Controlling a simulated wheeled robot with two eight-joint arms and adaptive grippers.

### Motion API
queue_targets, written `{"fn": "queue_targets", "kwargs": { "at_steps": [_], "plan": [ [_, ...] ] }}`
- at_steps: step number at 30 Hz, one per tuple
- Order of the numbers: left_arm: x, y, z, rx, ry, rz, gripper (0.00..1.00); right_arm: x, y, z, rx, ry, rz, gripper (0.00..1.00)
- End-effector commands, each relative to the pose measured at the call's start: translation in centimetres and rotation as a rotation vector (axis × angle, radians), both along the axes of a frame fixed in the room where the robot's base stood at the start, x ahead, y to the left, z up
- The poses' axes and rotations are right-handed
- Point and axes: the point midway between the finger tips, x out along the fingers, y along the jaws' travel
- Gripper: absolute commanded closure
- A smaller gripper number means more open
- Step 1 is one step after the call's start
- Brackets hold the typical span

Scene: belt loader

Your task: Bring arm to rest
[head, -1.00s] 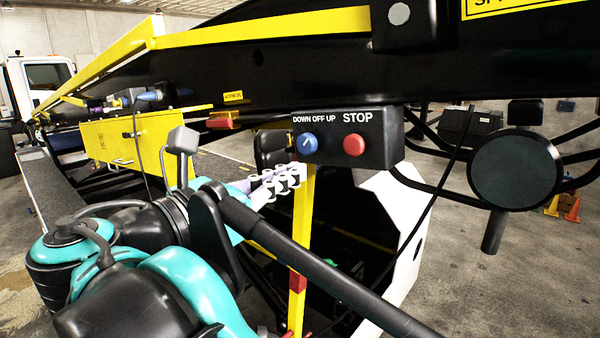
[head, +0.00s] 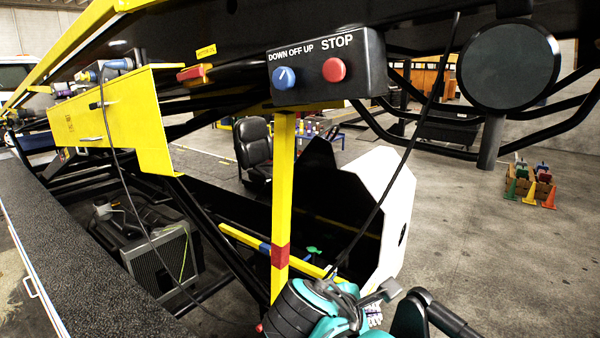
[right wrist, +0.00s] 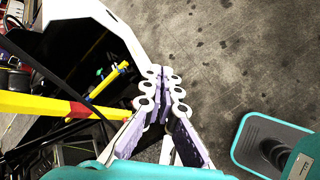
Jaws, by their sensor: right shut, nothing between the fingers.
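My right arm shows at the bottom of the head view, low in front of the belt loader. My right gripper (head: 373,315) is mostly hidden behind my own arm there. In the right wrist view my right gripper (right wrist: 160,98) is shut and empty, its fingertips together above the concrete floor. It is apart from the control box (head: 330,68), which has a blue DOWN OFF UP knob (head: 284,78) and a red STOP button (head: 334,69). My left gripper is in neither view.
A yellow post (head: 283,190) stands below the control box, and it crosses the right wrist view (right wrist: 45,106). A white panel (head: 387,205) is beside my right arm. A black seat (head: 253,146) is behind. Orange and green cones (head: 549,199) stand at right.

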Motion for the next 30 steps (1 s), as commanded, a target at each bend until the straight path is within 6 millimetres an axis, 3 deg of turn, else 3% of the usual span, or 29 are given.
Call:
{"fn": "queue_targets", "kwargs": {
  "at_steps": [1, 6, 9, 13, 15, 19, 30],
  "plan": [
    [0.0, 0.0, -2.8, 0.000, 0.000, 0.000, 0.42, -0.8, -1.5, -5.3, 0.110, -0.014, -0.077, 1.00],
    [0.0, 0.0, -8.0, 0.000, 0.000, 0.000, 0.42, -3.7, -4.2, -18.7, 0.535, -0.102, -0.378, 1.00],
    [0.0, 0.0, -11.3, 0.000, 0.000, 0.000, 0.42, -5.5, -5.0, -26.3, 0.804, -0.177, -0.593, 1.00],
    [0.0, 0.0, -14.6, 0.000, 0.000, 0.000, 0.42, -7.1, -5.4, -33.6, 1.107, -0.279, -0.850, 1.00],
    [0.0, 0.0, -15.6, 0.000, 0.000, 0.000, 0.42, -7.5, -5.4, -36.0, 1.226, -0.323, -0.952, 1.00],
    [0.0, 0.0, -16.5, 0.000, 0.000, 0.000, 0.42, -8.0, -5.4, -38.1, 1.355, -0.371, -1.063, 1.00],
    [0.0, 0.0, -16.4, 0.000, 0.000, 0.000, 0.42, -8.0, -5.3, -38.1, 1.385, -0.380, -1.088, 1.00]
  ]
}}
